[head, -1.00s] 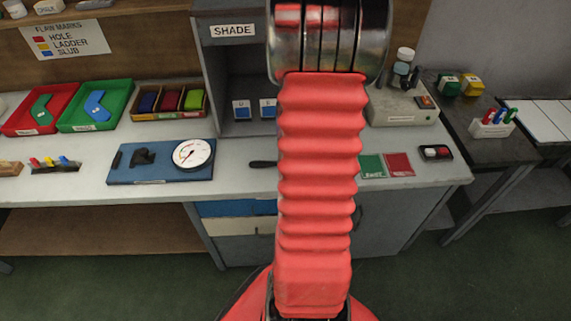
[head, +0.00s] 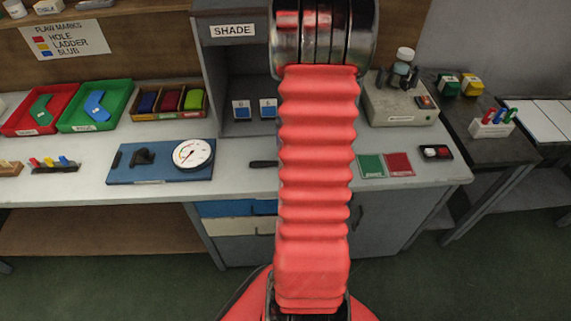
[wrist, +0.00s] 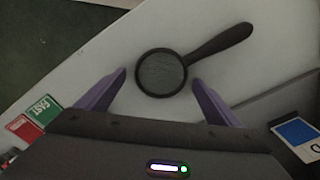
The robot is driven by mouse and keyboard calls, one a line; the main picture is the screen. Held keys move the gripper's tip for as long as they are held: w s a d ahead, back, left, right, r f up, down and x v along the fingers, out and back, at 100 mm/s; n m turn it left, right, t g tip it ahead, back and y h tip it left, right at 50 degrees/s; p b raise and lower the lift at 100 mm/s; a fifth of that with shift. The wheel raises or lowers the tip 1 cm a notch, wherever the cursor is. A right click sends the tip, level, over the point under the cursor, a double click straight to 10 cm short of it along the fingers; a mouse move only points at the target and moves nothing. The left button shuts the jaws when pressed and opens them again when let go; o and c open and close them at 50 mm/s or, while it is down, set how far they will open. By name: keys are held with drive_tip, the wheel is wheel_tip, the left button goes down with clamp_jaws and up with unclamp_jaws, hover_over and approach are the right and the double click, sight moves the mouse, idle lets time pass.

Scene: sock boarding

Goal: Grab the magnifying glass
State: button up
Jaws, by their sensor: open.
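The magnifying glass (wrist: 161,73) lies flat on the pale bench top in the wrist view, with a round dark-rimmed lens and a black handle (wrist: 219,44) pointing to the upper right. In the head view only the handle's end (head: 263,164) shows, left of my red arm, which hides the rest. My gripper (wrist: 159,80) is open and empty in the wrist view. Its two purple fingers stand on either side of the lens, the tips near its lower edge. I cannot tell how high they are above the bench. My gripper is hidden in the head view.
Green and red cards (head: 385,165) lie right of my arm. The shade cabinet (head: 233,75) with numbered blue cards stands behind. A blue board with a dial gauge (head: 193,153) is to the left. A grey box (head: 400,110) is at the back right. Bench around the lens is clear.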

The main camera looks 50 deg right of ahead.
drive_tip(key=shift+c, duration=0.6)
drive_tip(key=c, duration=1.1)
